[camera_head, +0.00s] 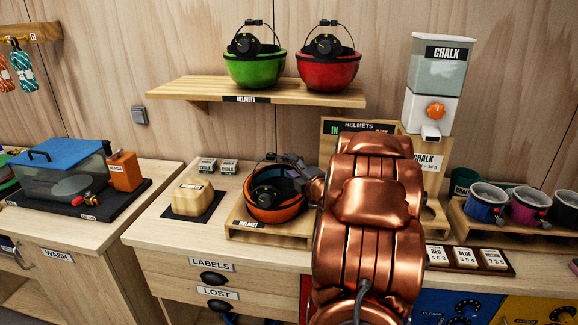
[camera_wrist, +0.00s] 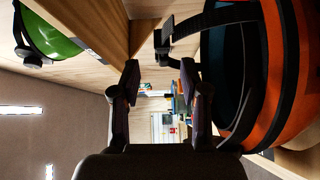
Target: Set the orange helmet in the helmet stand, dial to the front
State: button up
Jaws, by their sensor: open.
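The orange helmet (camera_head: 284,215) sits bowl-down, open side up, in the wooden helmet stand (camera_head: 248,232) on the counter. My gripper (camera_head: 306,178) is at the helmet's right rear rim, partly hidden behind my copper arm. In the wrist view my gripper (camera_wrist: 161,82) has its two fingers apart with nothing between them. The orange helmet (camera_wrist: 284,85) fills the right side there, beside the right finger. I cannot tell whether finger and helmet touch.
A green helmet (camera_head: 254,71) and a red helmet (camera_head: 328,73) sit on the shelf (camera_head: 180,91) above. A beige block (camera_head: 193,197) on a dark mat is left of the stand. A chalk dispenser (camera_head: 436,85) and several cups are right. My arm hides the counter's middle.

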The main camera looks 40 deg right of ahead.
jog(key=b+v, duration=0.1)
jog(key=v, duration=0.5)
jog(key=shift+s, duration=0.15)
dwell(0.5)
